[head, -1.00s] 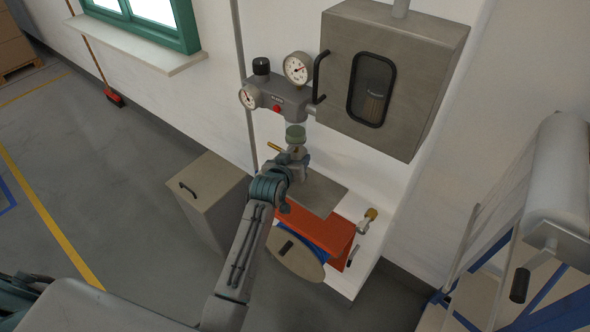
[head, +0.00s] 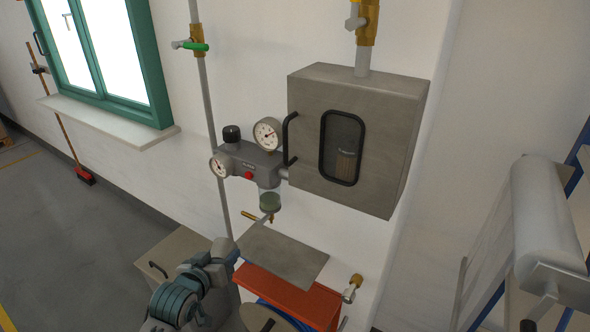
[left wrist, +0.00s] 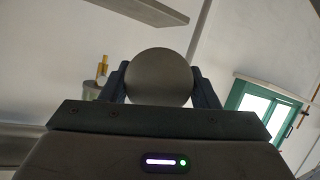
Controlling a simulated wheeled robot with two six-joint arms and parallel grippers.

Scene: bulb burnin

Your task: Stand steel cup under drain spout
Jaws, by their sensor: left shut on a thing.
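My left gripper (head: 224,251) is below and left of the spout, by the left end of the grey metal shelf (head: 285,255). In the left wrist view it is shut on the steel cup (left wrist: 160,77), a round grey shape between the fingers. The cup is hard to make out in the head view. The brass lever (left wrist: 102,66) shows left of the cup there. My right gripper is not in view.
A grey wall cabinet (head: 358,135) with a dark window hangs right of the gauges. A red box (head: 295,297) lies below the shelf, with a brass fitting (head: 353,286) to its right.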

